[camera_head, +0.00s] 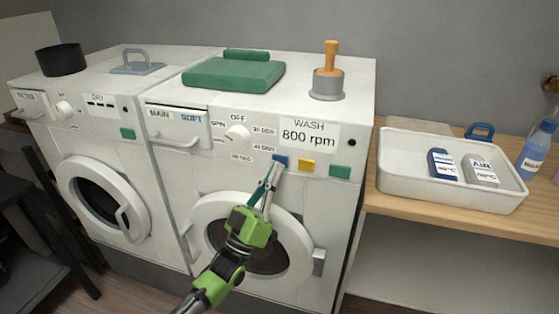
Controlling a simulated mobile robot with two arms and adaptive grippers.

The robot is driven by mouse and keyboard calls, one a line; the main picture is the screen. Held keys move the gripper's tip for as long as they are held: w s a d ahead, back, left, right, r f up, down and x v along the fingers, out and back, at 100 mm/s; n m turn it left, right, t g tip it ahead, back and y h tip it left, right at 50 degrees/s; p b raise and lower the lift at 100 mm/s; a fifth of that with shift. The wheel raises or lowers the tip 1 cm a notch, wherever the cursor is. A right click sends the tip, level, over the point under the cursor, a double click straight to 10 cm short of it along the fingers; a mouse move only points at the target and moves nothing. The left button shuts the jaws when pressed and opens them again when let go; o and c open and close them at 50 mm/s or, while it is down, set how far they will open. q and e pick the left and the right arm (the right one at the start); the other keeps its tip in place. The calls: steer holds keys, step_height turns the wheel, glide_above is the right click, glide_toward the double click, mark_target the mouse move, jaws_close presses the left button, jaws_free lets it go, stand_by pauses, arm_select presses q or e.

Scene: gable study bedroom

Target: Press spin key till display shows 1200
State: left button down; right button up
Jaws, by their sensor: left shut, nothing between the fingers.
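The right-hand washer (330,190) has a display (309,133) that reads "WASH 800 rpm". Below the display sit a blue key (281,161), a yellow key (306,167) and a green key (340,172). I cannot read which of them is the spin key. A dial (237,133) with labels around it, one reading "OFF", is left of the display. My left gripper (272,168) is shut and empty, its tips just below and beside the blue key. I cannot tell whether they touch it. My right gripper is not in view.
A second white machine (125,150) stands on the left. A wooden shelf with a white tray (450,190) is on the right. The round door (252,245) is closed.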

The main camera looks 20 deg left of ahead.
arm_select(q)
steer(key=shift+s, duration=0.35)
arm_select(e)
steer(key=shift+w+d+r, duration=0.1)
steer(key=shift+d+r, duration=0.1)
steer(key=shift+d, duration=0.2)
arm_select(q)
steer(key=s+p, duration=0.2)
steer(key=s, duration=0.3)
steer(key=shift+a+p, duration=0.1)
steer(key=shift+p, duration=0.2)
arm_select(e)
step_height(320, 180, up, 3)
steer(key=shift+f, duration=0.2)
